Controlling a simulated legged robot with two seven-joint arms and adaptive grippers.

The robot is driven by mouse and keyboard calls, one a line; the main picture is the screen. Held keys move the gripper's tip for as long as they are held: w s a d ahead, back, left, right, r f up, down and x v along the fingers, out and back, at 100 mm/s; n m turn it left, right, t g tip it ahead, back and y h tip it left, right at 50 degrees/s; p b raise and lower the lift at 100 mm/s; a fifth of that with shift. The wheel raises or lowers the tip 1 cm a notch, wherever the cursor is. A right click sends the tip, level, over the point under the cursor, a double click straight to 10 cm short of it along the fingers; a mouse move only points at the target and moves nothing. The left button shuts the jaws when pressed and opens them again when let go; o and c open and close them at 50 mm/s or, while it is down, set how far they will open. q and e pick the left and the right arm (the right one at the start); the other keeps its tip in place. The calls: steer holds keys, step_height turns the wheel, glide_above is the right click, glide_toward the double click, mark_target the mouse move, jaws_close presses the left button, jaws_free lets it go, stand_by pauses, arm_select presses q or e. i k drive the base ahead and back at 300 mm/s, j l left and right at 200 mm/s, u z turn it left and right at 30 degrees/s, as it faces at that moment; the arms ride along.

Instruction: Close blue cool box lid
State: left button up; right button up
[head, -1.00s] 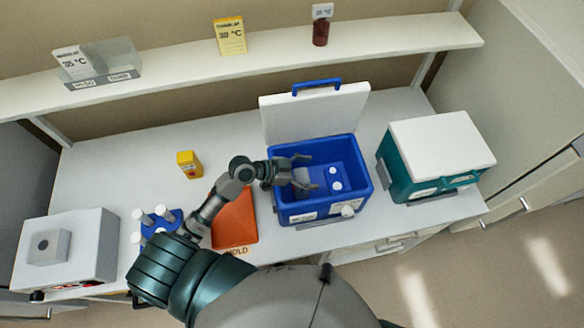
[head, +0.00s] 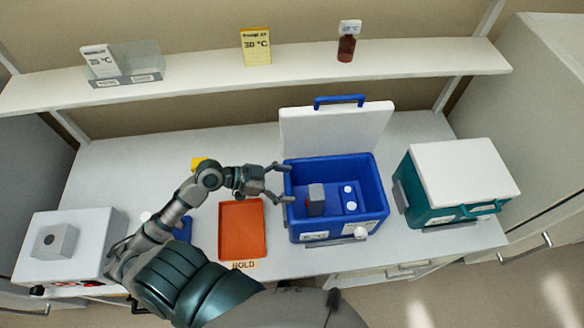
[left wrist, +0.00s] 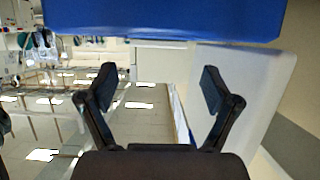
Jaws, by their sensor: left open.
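The blue cool box (head: 307,232) stands open on the bench in the head view. Its white lid (head: 335,132), with a blue handle, stands raised at the back. Inside are a grey block with a dark and red lower part (head: 316,198) and two white-topped items (head: 349,197). My left gripper (head: 290,184) is open and empty at the box's left rim, its fingertips pointing right; I cannot tell whether they touch it. In the left wrist view the open fingers (left wrist: 158,84) have nothing between them, and a blue surface (left wrist: 165,18) spans the top. My right gripper is not in view.
A teal cool box (head: 430,200) with a shut white lid stands to the right. An orange tray (head: 242,228) marked HOLD lies left of the blue box. A shelf (head: 250,76) runs above the back. A white device (head: 70,240) stands at far left.

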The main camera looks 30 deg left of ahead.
mark_target(316, 130)
steer(key=k+l, duration=1.15)
steer(key=k, duration=0.15)
